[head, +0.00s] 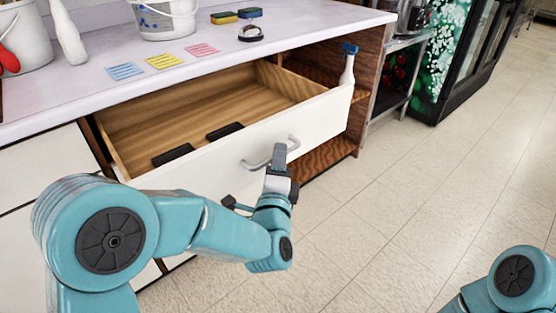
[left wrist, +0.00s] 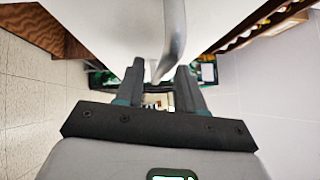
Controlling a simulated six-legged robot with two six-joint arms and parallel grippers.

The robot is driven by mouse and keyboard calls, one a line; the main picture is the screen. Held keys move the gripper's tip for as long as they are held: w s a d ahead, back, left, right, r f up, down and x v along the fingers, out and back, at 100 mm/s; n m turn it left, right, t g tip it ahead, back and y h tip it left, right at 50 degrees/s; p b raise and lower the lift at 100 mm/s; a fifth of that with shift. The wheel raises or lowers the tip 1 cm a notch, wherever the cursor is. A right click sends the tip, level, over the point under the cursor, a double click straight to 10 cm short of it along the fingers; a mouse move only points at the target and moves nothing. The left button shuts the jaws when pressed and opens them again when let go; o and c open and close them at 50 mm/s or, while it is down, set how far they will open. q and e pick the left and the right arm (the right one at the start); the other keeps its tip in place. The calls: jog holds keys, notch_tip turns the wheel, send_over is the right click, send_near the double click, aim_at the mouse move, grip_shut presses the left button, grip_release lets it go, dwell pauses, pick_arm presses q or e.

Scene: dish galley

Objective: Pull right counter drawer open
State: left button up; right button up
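The right counter drawer (head: 235,140) stands well open, its white front out from the counter and its wooden inside showing. Its grey bar handle (head: 262,163) is on the white front. In the left wrist view the handle (left wrist: 173,35) reaches down between the two dark fingers of my left gripper (left wrist: 160,75). The fingers are apart, with a visible gap beside the bar, so it looks open around the handle. My right arm (head: 510,280) shows at the lower right; its gripper is out of view.
Two dark flat pieces (head: 172,155) (head: 225,131) lie in the drawer. A spray bottle (head: 348,68) stands by the drawer's right end. The tiled floor at right is clear.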

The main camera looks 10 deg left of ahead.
pick_arm(q)
jog(key=s+d+f+b, duration=0.1)
jog(key=s+f+b, duration=0.1)
jog(key=s+b, duration=0.8)
jog(key=s, duration=0.6)
jog(key=shift+d, duration=0.4)
pick_arm(e)
jog(key=w+d+f+t, duration=0.1)
jog(key=w+f, duration=0.2)
jog(key=f, duration=0.6)
jog(key=shift+w+d+f+m, duration=0.15)
jog(key=shift+d+f+m, duration=0.05)
jog(key=shift+d+m, duration=0.15)
pick_arm(q)
jog(key=shift+s, duration=0.1)
